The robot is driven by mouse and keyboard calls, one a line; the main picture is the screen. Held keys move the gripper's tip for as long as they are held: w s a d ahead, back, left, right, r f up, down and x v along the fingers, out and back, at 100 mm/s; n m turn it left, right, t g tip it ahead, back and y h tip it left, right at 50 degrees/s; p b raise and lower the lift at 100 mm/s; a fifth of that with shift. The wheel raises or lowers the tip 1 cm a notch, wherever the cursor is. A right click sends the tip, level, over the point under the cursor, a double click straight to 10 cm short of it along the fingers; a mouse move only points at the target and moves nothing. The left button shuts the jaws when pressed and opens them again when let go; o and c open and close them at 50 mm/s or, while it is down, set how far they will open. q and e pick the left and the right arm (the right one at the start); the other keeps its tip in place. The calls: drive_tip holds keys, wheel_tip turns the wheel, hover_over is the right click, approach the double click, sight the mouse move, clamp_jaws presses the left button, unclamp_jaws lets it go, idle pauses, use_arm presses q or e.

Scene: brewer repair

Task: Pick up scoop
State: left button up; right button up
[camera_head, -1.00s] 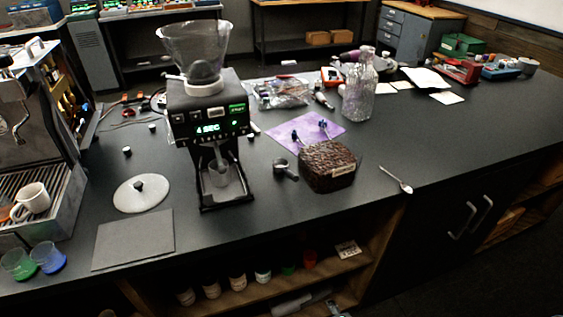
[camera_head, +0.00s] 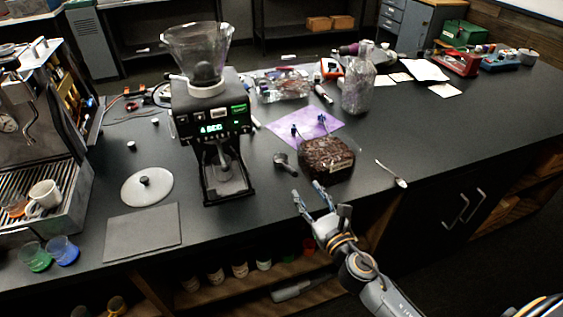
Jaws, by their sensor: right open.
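A small silver scoop (camera_head: 391,174), like a spoon, lies on the dark counter near its front edge, right of the bag of coffee beans (camera_head: 326,158). Its bowl end points toward the front edge. My right gripper (camera_head: 309,195) is open and empty. In the picture it shows in front of the counter's front edge, to the left of and below the scoop, and apart from it. My left gripper is not in view.
A grinder (camera_head: 211,120) stands left of the bag, with a portafilter-like black tool (camera_head: 285,163) between them. A glass bottle (camera_head: 357,85) stands behind. The counter (camera_head: 455,135) right of the scoop is clear.

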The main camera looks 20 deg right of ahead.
sight(290, 170)
drive_tip(key=w, duration=0.3)
drive_tip(key=w+a+p, duration=0.1)
drive_tip(key=w, duration=0.7)
drive_tip(key=shift+a+f, duration=0.15)
drive_tip(key=shift+f, duration=0.15)
drive_tip(key=shift+s, duration=0.1)
drive_tip(key=shift+c, duration=0.5)
clamp_jaws()
